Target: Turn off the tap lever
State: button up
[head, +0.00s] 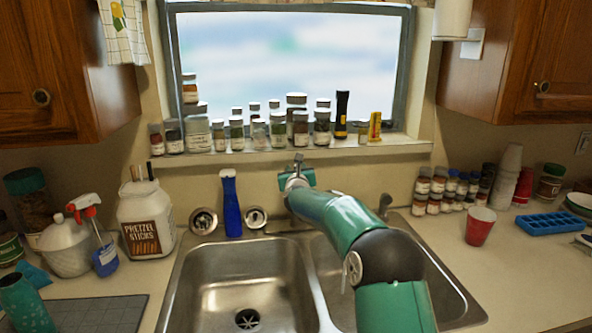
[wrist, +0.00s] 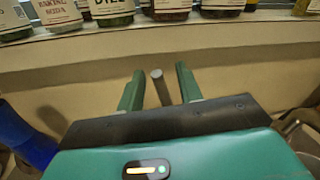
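The tap lever (head: 298,158) is a thin grey metal stick that shows just above my gripper (head: 299,179) in the head view. In the wrist view the lever (wrist: 158,84) has a round pale end and stands between the two green fingers of my gripper (wrist: 156,77). The fingers are apart, with a visible gap on each side of the lever. I cannot see either finger touching it. The tap's body and spout are mostly hidden behind my arm and gripper.
Several spice jars (head: 276,131) line the windowsill behind the tap. The left sink basin (head: 247,280) is empty. A small metal fixture (head: 385,203) stands right of my arm.

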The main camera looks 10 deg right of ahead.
jog(key=shift+w, duration=0.25)
grip_shut()
jog(key=shift+s+f, duration=0.15)
jog(key=shift+s+a+f+n+t, duration=0.2)
jog(key=shift+s+a+n+t, duration=0.25)
jog(key=shift+t, duration=0.25)
jog(key=shift+s+a+f+n+t, duration=0.2)
jog(key=shift+s+n+t, duration=0.1)
jog(key=shift+n+t, duration=0.35)
jog(key=shift+s+a+f+n+t, duration=0.2)
jog(key=shift+s+a+n+t, duration=0.2)
jog(key=shift+t, duration=0.35)
grip_release()
